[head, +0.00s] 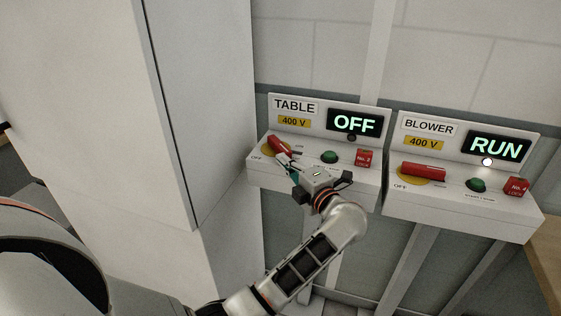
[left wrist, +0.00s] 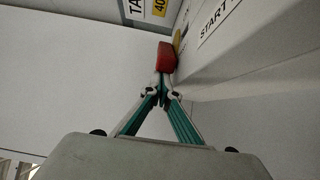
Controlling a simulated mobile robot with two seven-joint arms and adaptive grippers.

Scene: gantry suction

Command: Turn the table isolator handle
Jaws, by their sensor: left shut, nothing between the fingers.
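The table isolator box (head: 256,168) stands at the left, with a TABLE label and a display reading OFF. Its red handle (head: 278,145) sits on a yellow disc and lies at a slant, while the blower's handle lies nearly level. My left gripper (head: 284,160) is shut at the near end of this handle. In the left wrist view the closed fingertips (left wrist: 164,76) are right below the red handle (left wrist: 167,56), with nothing between them. I cannot tell whether they touch it. My right gripper is not in view.
The blower box (head: 460,215) stands to the right, its display reading RUN, with its own red handle (head: 423,172). A green button (head: 329,157) and a red lock tag (head: 366,158) are right of the table handle. A tall pale cabinet (head: 205,100) stands close on the left.

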